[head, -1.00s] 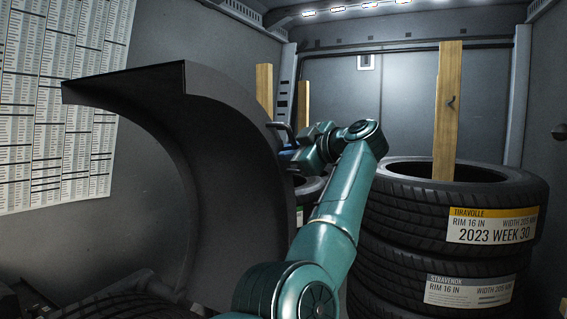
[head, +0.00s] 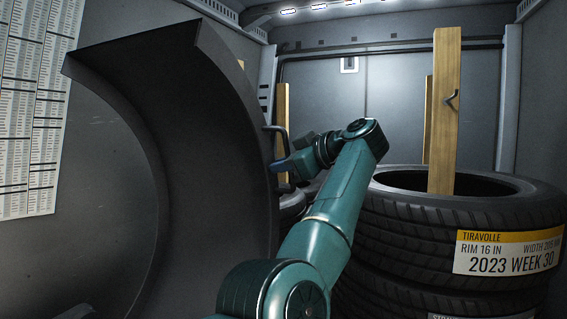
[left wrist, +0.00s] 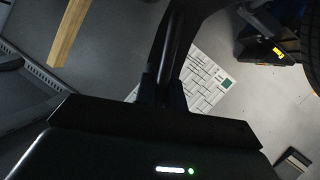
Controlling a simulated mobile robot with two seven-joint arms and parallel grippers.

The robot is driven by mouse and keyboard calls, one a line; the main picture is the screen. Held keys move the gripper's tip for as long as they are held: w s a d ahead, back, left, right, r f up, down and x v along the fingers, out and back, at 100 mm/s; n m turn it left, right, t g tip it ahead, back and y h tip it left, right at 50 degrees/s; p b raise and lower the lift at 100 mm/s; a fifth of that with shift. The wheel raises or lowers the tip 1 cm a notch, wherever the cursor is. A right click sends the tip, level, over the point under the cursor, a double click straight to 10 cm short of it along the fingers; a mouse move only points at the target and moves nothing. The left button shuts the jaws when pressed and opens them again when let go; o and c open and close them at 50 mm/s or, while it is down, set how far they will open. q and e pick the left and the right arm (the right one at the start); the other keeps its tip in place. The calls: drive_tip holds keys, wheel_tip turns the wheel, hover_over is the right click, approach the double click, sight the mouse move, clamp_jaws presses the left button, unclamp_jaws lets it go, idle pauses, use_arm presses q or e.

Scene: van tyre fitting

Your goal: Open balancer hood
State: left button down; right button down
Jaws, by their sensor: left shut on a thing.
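The balancer hood (head: 205,130) is a large dark grey curved shell that fills the left of the head view, with its hollow side towards the lower left. A dark bar handle (head: 281,131) stands out from its right edge. My left gripper (head: 279,168) is at that edge, shut on the handle. In the left wrist view the dark handle bar (left wrist: 166,60) runs up from between the fingers of my left gripper (left wrist: 160,95). The fingertips are small and partly hidden in the head view. My right gripper is not in view.
A stack of tyres (head: 395,230) with labels stands at the right, close to my left arm. Wooden posts (head: 445,110) rise behind and within the stacks. A printed chart (head: 30,110) hangs on the left wall. A pale printed sheet (left wrist: 205,80) shows in the left wrist view.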

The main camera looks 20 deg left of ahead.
use_arm(q)
drive_tip(key=shift+a, duration=0.15)
drive_tip(key=c, duration=1.5)
unclamp_jaws()
